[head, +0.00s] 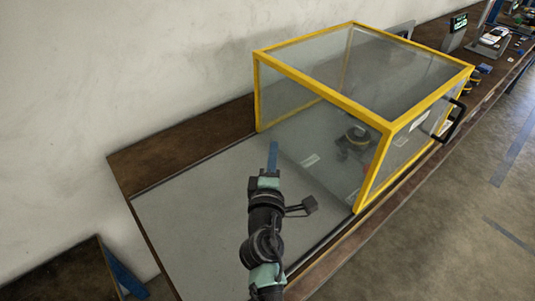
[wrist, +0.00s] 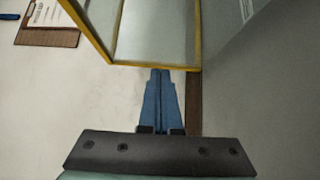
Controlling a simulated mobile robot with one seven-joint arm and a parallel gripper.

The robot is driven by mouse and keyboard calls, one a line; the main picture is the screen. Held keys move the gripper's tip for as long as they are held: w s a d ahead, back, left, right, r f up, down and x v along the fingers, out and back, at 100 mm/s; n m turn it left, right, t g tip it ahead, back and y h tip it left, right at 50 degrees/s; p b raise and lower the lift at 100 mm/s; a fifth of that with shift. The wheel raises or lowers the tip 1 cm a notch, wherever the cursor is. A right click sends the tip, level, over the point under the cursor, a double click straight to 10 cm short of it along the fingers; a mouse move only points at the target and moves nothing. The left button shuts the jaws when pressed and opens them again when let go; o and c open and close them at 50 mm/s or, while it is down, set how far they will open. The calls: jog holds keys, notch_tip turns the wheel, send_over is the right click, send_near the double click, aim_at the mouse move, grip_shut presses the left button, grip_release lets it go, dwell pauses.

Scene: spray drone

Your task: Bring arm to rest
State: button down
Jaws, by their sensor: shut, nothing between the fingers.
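My gripper (head: 273,155) is over the grey bench mat (head: 185,205), left of the yellow-framed clear enclosure (head: 320,78) in the head view. Its blue fingers are shut with nothing between them. In the wrist view my gripper (wrist: 160,75) shows its fingertips together, overlapping the yellow frame edge (wrist: 150,66) in the picture. I cannot tell from this whether they touch it. My arm reaches up from the bottom of the head view, apart from the enclosure's front.
A dark drone-like object (head: 355,140) sits inside the enclosure. The enclosure has a black handle (head: 452,122) at its right. A scale-like device (head: 492,42) stands farther along the wooden bench (head: 150,160). A clipboard (wrist: 50,22) shows in the wrist view. The mat's left part is clear.

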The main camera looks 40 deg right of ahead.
jog(key=shift+v, duration=2.35)
jog(key=shift+w+a, duration=0.1)
jog(key=shift+a, duration=0.05)
